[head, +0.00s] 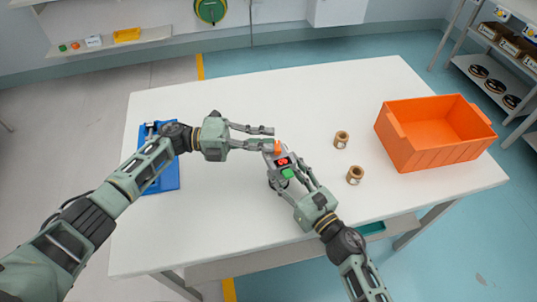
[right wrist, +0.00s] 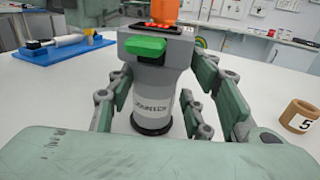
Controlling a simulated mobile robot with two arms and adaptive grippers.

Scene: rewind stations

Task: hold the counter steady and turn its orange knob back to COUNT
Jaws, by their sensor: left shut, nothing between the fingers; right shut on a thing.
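The grey counter (head: 270,159) stands upright on the white table, with a lit red display (head: 283,161) and a green button (head: 288,173). Its orange knob (head: 277,147) is on the far side of its top. In the right wrist view the counter (right wrist: 154,88) stands between the fingers of my right gripper (head: 286,177), which is shut on its body. The green button (right wrist: 145,47) faces that camera. The orange knob (right wrist: 164,10) is cut off by the frame top. My left gripper (head: 272,137) is shut and empty, its fingertips close beside the knob. I cannot tell whether they touch.
Two brown rings (head: 341,139) (head: 355,174) lie right of the counter. An orange bin (head: 433,157) stands at the table's right end. A blue tray (head: 170,180) lies at the left, partly behind my left arm. The table's far middle is clear.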

